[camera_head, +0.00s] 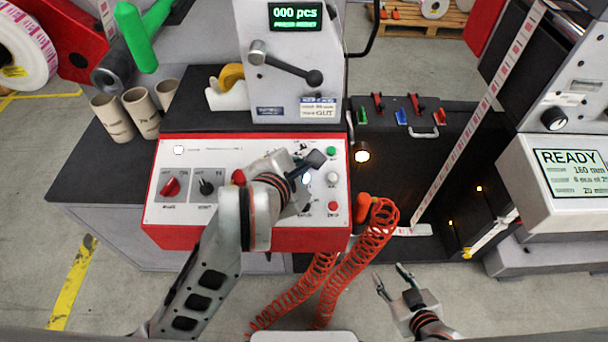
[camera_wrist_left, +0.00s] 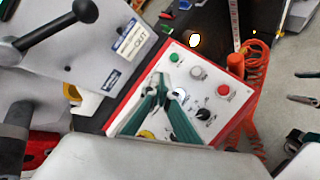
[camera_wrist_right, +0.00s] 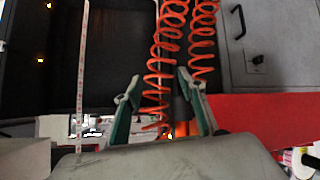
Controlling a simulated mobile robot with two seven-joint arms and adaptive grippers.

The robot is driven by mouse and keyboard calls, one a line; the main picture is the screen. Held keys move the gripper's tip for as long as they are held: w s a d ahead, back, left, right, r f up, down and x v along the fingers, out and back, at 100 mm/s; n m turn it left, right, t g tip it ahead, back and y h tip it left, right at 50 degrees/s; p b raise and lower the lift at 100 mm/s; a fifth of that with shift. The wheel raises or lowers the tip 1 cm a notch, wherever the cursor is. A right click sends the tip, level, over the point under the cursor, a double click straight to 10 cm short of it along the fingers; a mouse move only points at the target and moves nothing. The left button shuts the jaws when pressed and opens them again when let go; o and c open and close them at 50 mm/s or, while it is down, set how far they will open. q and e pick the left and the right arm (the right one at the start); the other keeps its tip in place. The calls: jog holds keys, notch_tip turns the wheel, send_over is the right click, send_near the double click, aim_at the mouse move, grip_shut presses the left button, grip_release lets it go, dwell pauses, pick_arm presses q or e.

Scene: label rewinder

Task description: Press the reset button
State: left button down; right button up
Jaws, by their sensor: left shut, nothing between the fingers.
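The red-and-white control panel (camera_head: 190,222) carries a green button (camera_head: 331,151), a pale grey button (camera_head: 332,179) and a red button (camera_head: 333,206) in a column at its right. A lit white round control (camera_wrist_left: 179,93) sits left of them. The button labels are too small to read. The display (camera_head: 295,16) reads "000 pcs" with a "PRESS RESET" line. My left gripper (camera_head: 316,158) is shut and empty over the panel, just left of the column; its fingertips also show in the left wrist view (camera_wrist_left: 160,84). Contact cannot be told. My right gripper (camera_head: 391,277) is open and empty, low at right.
A coiled orange hose (camera_head: 370,235) hangs right of the panel; it appears behind the right fingers in the right wrist view (camera_wrist_right: 165,60). A black-knobbed lever (camera_head: 290,66) stands above the panel. Cardboard cores (camera_head: 140,112) stand at left. A "READY" screen (camera_head: 570,172) is at right.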

pick_arm(q)
jog(key=f+b, duration=0.1)
jog(key=f, duration=0.1)
jog(key=w+f+b, duration=0.1)
jog(key=f+b, duration=0.2)
jog(key=f, duration=0.1)
jog(key=shift+w+f, duration=0.2)
jog(key=shift+w, duration=0.1)
jog(key=shift+w+f+b, duration=0.15)
jog(key=shift+f+b, duration=0.15)
jog(key=shift+b, duration=0.1)
jog(key=shift+w+f+b, duration=0.15)
jog(key=shift+f+b, duration=0.25)
jog(key=shift+f, duration=0.1)
pick_arm(e)
jog(key=shift+w+a+f+y, duration=0.2)
jog(key=shift+w+a+f, duration=0.1)
jog(key=shift+a+f, duration=0.4)
jog(key=shift+w+a+f+y, duration=0.25)
jog(key=shift+a+f, duration=0.3)
jog(key=shift+f, duration=0.2)
jog(key=shift+w+r, duration=0.1)
jog(key=shift+r, duration=0.05)
pick_arm(q)
jog(key=shift+w+f, duration=0.1)
jog(key=shift+f, duration=0.05)
